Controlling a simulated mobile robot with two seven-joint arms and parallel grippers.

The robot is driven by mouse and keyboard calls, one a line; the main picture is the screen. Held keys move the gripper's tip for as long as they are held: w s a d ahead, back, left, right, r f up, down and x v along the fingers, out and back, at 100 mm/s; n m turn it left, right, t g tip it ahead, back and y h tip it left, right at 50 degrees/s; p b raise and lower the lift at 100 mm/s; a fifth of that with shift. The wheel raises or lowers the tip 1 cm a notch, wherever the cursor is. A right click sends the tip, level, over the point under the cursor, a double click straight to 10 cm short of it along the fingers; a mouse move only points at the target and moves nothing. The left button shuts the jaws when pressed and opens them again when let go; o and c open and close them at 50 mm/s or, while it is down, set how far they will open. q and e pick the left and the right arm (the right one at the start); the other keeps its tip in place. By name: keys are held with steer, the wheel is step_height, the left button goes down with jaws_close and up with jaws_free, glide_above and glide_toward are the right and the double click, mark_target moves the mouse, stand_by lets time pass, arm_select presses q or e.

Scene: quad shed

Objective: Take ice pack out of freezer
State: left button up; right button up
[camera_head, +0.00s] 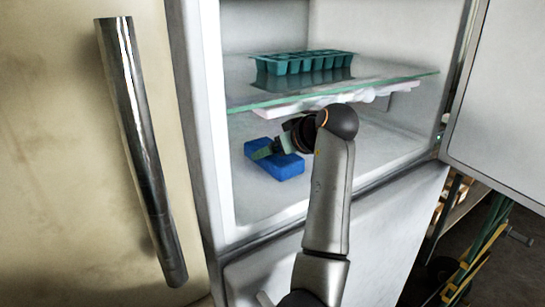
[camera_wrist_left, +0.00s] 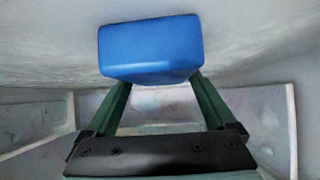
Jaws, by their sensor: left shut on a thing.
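The ice pack (camera_head: 286,167) is a blue block in the lower compartment of the open freezer (camera_head: 232,190), below a glass shelf. My left arm reaches in from the bottom of the head view, and its left gripper (camera_head: 268,150) is at the ice pack. In the left wrist view the ice pack (camera_wrist_left: 150,48) sits between the green fingertips of the left gripper (camera_wrist_left: 152,82), which are shut on it. My wrist hides part of the compartment behind it. My right gripper is not in view.
A teal ice tray (camera_head: 306,63) stands on the glass shelf (camera_head: 380,75) just above my wrist. The freezer's side wall (camera_head: 205,100) is close on the left. The open door (camera_head: 510,110) stands at the right. The compartment floor right of my wrist looks clear.

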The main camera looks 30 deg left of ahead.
arm_select(q)
steer(key=c, duration=0.9)
steer(key=shift+r, duration=0.1)
jaws_close()
steer(key=shift+a+r, duration=0.1)
steer(key=shift+r, duration=0.05)
